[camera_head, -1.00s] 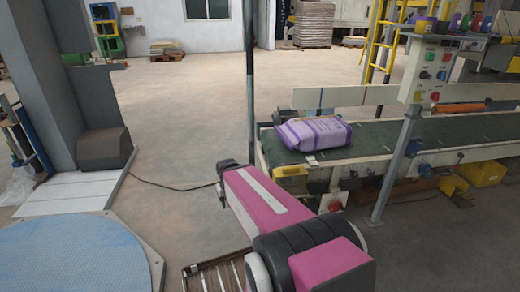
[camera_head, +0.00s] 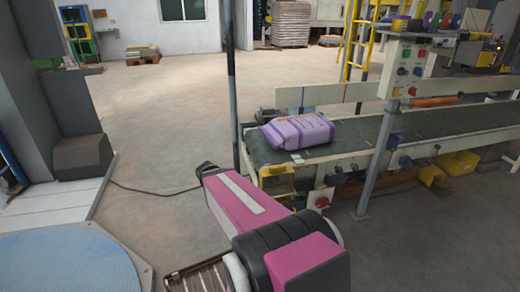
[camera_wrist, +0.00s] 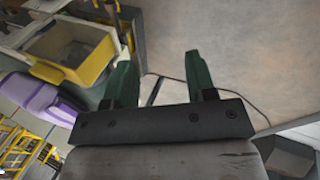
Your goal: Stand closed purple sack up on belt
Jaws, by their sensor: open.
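The purple sack (camera_head: 298,131) lies on its side at the near left end of the green conveyor belt (camera_head: 352,141) in the head view. Its pale printed face shows; I cannot tell whether its mouth is closed. In the wrist view the sack (camera_wrist: 35,103) is at the left edge, off to the side of my gripper. My gripper (camera_wrist: 160,82) is open in the wrist view, with two green fingers apart and nothing between them. In the head view my pink arm is in front of the belt's end, and the fingers are not seen there.
A grey post with a control panel (camera_head: 405,70) stands at the belt's front edge, right of the sack. A dark upright pole (camera_head: 232,85) stands left of the belt end. The floor left of the belt is open.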

